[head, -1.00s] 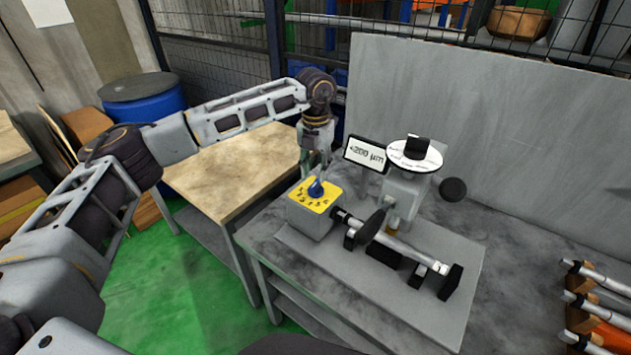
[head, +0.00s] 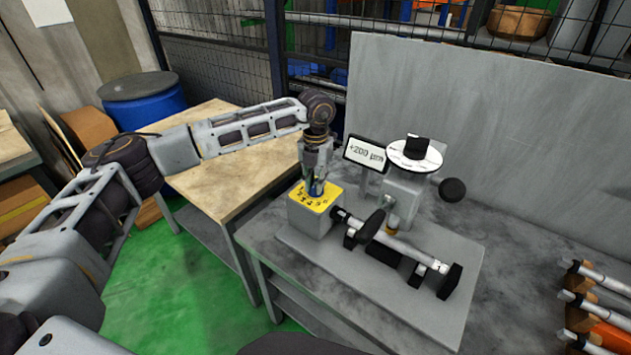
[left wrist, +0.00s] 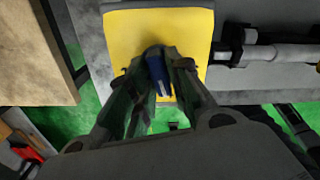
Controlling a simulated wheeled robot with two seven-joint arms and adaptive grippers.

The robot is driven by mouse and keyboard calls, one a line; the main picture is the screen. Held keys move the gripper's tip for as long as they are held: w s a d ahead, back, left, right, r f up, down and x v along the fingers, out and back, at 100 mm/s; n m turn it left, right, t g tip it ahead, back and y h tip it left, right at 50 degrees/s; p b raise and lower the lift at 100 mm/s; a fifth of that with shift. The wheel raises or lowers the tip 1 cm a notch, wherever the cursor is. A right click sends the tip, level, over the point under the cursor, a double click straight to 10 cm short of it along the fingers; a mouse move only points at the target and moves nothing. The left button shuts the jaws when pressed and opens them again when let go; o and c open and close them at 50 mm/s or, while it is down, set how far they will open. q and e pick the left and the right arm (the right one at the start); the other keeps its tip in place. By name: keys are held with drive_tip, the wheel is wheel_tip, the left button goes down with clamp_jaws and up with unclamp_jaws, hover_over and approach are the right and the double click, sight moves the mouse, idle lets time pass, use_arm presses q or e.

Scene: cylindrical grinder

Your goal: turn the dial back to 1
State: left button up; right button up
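The yellow-topped dial box (head: 312,218) stands on the grey machine plate at its left end. Its blue knob (head: 316,188) is largely hidden by my left gripper (head: 316,184), which comes down on it from above. In the left wrist view, the two fingers (left wrist: 160,70) lie close along both sides of the blue knob (left wrist: 157,72), with no clear gap, so the gripper looks shut on it. The yellow face (left wrist: 185,28) shows around them, but the numbers and the pointer cannot be read. My right gripper is not in view.
A small display (head: 366,153) reads +200 µm behind the box. A gauge with a white disc (head: 413,155) and a clamped shaft (head: 408,250) stand to the right. A wooden-topped bench (head: 215,180) lies to the left. Several shafts rest at the far right.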

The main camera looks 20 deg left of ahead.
use_arm(q)
clamp_jaws()
